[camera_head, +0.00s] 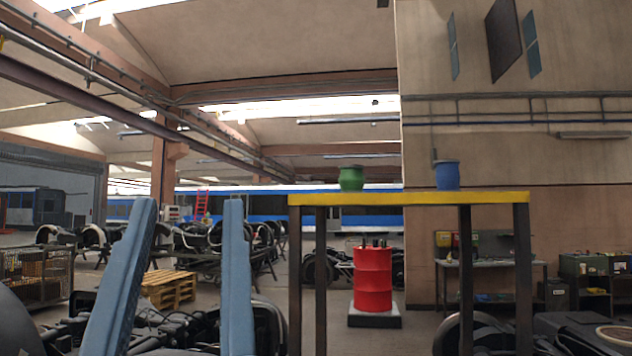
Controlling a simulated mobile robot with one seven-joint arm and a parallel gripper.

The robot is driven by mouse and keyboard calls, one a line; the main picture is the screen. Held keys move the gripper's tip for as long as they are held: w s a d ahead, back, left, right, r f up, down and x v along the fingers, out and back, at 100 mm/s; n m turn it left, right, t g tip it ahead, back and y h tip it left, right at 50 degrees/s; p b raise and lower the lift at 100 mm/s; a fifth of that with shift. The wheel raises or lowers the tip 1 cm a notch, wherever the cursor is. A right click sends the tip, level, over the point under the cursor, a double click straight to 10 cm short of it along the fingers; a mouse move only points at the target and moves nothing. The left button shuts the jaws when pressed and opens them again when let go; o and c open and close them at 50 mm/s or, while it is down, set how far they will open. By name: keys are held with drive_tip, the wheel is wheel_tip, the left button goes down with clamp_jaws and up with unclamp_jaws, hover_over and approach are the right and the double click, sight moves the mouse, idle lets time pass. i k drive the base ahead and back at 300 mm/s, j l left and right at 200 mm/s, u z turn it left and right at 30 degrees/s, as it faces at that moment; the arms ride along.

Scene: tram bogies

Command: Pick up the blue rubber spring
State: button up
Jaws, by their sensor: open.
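The blue rubber spring (447,175) is a short blue cylinder with a rim at its top. It stands upright on the right part of a tall table with a yellow top (410,198) and dark legs. The table is seen from a little below its top, so the surface itself hardly shows.
A green rounded pot-like thing (352,179) stands on the same table, left of the spring with a clear gap. A red drum (373,281) stands behind the table. Two light blue upright bars (237,280) rise at front left. Dark bogie parts lie around.

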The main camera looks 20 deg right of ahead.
sight(448, 176)
drive_tip(key=z, duration=1.05)
drive_tip(key=i+l+u, duration=0.3)
drive_tip(key=i, duration=0.15)
drive_tip(key=i+l+u, duration=0.25)
drive_tip(key=i, duration=0.2)
